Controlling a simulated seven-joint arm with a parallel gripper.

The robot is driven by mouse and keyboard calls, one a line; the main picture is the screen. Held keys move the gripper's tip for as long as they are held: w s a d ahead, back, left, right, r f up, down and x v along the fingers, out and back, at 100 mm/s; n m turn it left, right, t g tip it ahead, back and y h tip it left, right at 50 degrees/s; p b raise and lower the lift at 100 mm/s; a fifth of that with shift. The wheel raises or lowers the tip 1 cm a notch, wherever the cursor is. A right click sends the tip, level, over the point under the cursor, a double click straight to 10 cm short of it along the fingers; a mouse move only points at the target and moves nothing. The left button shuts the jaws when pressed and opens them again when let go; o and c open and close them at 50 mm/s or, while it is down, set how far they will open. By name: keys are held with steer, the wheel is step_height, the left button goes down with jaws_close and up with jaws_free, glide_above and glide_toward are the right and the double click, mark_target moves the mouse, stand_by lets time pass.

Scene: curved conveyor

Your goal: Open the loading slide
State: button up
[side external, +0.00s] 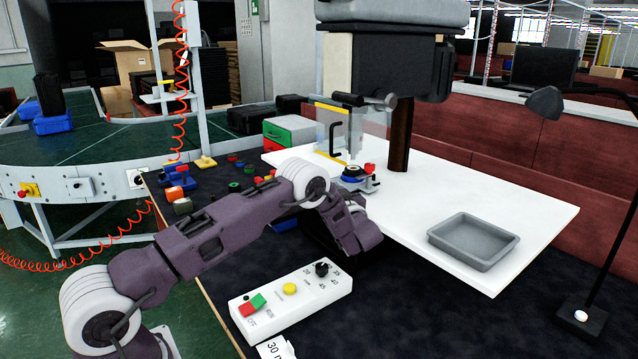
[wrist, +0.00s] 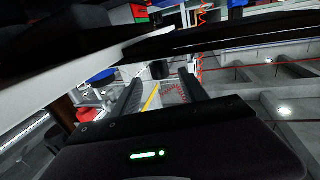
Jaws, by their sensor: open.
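A clear guard panel (side external: 360,130) with yellow edges and a black handle (side external: 335,140) stands upright under the dark machine head. Below it, on the white table (side external: 455,205), sits a small blue-and-grey fixture (side external: 358,178) with red knobs and a dark round part. I cannot tell which of these is the loading slide. My gripper (wrist: 162,82) is open and empty, its two fingers apart in the wrist view. A yellow strip (wrist: 152,99) shows between and beyond the fingers. In the side view my wrist is in front of the fixture, low near the table edge; my fingertips are hidden there.
A grey tray (side external: 473,242) lies on the right of the white table. A control box (side external: 290,297) with buttons and a dial is in front. Small coloured parts (side external: 180,178) lie at left beside the curved conveyor (side external: 90,150). A lamp (side external: 582,318) stands at right.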

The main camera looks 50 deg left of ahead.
steer(key=x, duration=0.6)
steer(key=shift+w+a, duration=0.1)
steer(key=shift+a, duration=0.2)
steer(key=shift+c, duration=0.4)
jaws_close()
steer(key=shift+d, duration=0.1)
stand_by(0.5)
